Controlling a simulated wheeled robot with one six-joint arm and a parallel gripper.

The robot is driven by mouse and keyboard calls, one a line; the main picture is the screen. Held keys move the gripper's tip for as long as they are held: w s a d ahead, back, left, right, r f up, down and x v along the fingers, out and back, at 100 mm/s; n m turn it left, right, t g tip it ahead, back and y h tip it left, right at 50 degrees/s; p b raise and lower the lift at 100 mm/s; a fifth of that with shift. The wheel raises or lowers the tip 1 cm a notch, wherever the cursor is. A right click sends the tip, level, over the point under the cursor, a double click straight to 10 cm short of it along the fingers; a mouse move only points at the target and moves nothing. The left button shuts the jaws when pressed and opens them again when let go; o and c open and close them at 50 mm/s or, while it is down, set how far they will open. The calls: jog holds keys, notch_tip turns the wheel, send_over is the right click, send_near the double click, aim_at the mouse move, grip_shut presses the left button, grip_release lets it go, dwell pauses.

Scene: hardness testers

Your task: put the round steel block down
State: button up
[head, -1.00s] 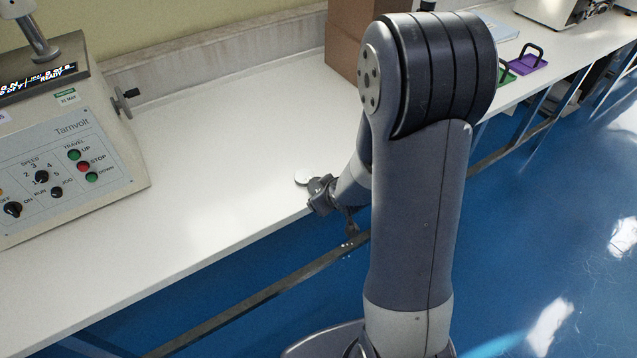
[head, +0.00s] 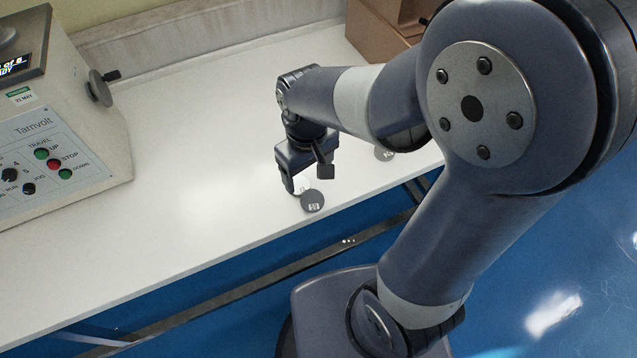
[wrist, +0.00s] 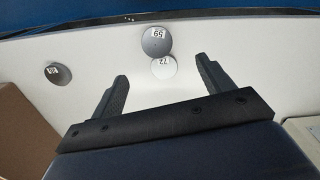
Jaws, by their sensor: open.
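Three round blocks lie on the white bench. A grey disc labelled 59 (wrist: 157,42) is near the front edge and also shows in the head view (head: 312,201). A paler disc labelled 72 (wrist: 164,67) sits right beside it; their outlines meet, and I cannot tell if they touch. Another grey disc (wrist: 58,73) lies apart, beside my arm in the head view (head: 385,154). I cannot tell which is the steel block named. My gripper (wrist: 161,73) is open and empty, pointing down, with the 72 disc between and just beyond its fingertips.
A cream Tarnvolt tester (head: 60,130) with knobs and buttons stands at the left. A cardboard box (head: 385,35) stands at the back right. The white bench top (head: 190,130) between them is clear. The front edge is close to the 59 disc.

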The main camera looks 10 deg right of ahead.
send_over(312, 199)
jog(key=f, duration=0.4)
jog(key=shift+s+a+f, duration=0.15)
jog(key=shift+a+f, duration=0.1)
jog(key=shift+f, duration=0.15)
jog(key=shift+w+d+f+b, duration=0.1)
jog(key=shift+d+f+b, duration=0.1)
jog(key=shift+f, duration=1.3)
jog(key=shift+w+d+f+b, duration=0.1)
jog(key=shift+f+b, duration=0.05)
jog(key=shift+f, duration=1.3)
jog(key=shift+c, duration=0.3)
jog(key=shift+a+r, duration=0.1)
jog(key=c, duration=1.3)
